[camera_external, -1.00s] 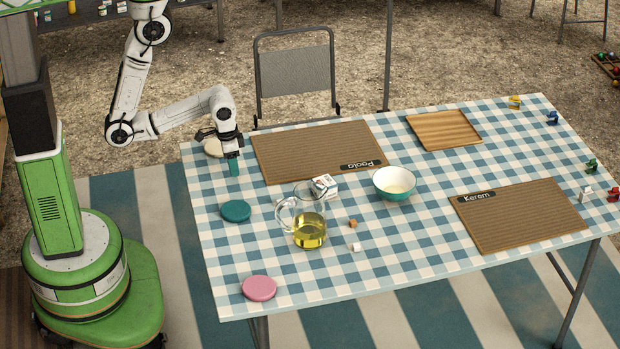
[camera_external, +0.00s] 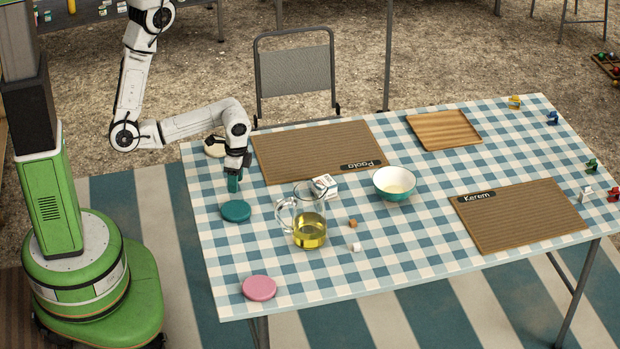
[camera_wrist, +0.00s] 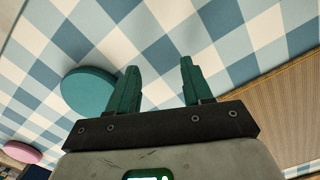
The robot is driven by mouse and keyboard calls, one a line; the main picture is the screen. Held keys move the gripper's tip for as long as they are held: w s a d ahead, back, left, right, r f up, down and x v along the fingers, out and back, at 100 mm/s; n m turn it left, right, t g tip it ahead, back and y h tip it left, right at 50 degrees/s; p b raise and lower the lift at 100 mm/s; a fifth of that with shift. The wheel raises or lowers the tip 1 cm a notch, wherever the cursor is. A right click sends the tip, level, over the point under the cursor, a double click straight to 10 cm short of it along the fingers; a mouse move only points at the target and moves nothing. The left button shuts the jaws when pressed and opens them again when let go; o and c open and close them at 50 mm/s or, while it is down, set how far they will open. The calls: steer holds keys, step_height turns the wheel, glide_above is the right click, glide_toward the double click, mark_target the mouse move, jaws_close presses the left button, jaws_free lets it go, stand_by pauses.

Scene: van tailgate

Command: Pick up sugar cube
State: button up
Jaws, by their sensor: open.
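A small white cube (camera_external: 356,247), which looks like a sugar cube, lies on the checked tablecloth right of the glass jug. A similar brown cube (camera_external: 352,223) lies just behind it. My gripper (camera_external: 234,184) is over the left part of the table, above and behind the teal disc (camera_external: 236,211), well to the left of both cubes. In the wrist view my gripper (camera_wrist: 158,85) shows two green fingers apart with nothing between them. The teal disc also shows there (camera_wrist: 90,93), left of the fingers. Neither cube is in the wrist view.
A glass jug with yellow liquid (camera_external: 309,232) stands between my gripper and the cubes, with a white box (camera_external: 325,186) behind it. A bowl (camera_external: 394,184) stands right of the box. A pink disc (camera_external: 259,288) lies at front left.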

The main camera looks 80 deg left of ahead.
steer(key=w+d+r+m+p, duration=0.1)
steer(key=d+m, duration=0.1)
steer(key=w+d+r+m+p, duration=0.1)
steer(key=w+d, duration=0.1)
steer(key=d, duration=0.1)
steer(key=w+d+r+m+p, duration=0.1)
steer(key=d+r+m, duration=0.1)
steer(key=shift+w+d+r+m, duration=0.1)
steer(key=shift+w+d+m, duration=0.2)
steer(key=shift+d, duration=0.1)
steer(key=w+d+r+m+y+p, duration=0.1)
steer(key=w+d+r+m+p, duration=0.3)
steer(key=w, duration=0.3)
steer(key=f, duration=0.1)
steer(key=f+b, duration=0.1)
steer(key=f+m, duration=0.1)
steer(key=shift+w+a+f, duration=0.1)
steer(key=shift+a+f, duration=0.15)
steer(key=shift+s+a+f, duration=0.1)
steer(key=shift+a+f, duration=0.05)
steer(key=shift+f, duration=1.3)
steer(key=shift+s+a+f, duration=0.1)
steer(key=shift+f, duration=1.35)
steer(key=shift+c, duration=0.2)
jaws_close()
